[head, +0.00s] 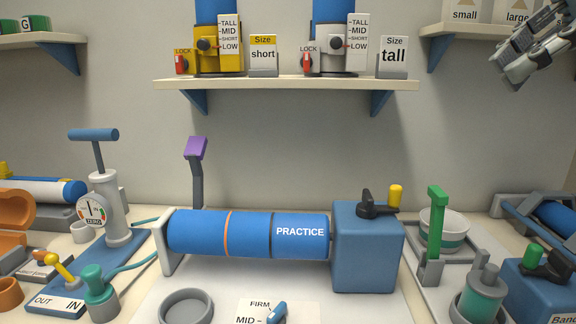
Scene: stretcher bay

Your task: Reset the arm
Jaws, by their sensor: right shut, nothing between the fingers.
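The blue practice arm (250,232), a cylinder marked PRACTICE with an orange ring, lies level across the middle of the bench. Its left end meets a pale end plate (163,243), and its right end meets a blue box (367,252). A black knob (377,206) and a yellow peg (395,196) stand on the box. A purple-topped lever (196,160) stands upright behind the arm. My right gripper (513,73) is at the top right, shut and empty, high above the bench and well apart from the practice arm. My left gripper is out of view.
A pump with gauge (108,205) and an IN/OUT valve (62,290) stand left. A grey ring (187,305) and FIRM/MID dial (276,313) lie in front. A green lever (435,235) and bowl (444,226) stand right. A shelf (285,84) hangs behind; air above the arm is clear.

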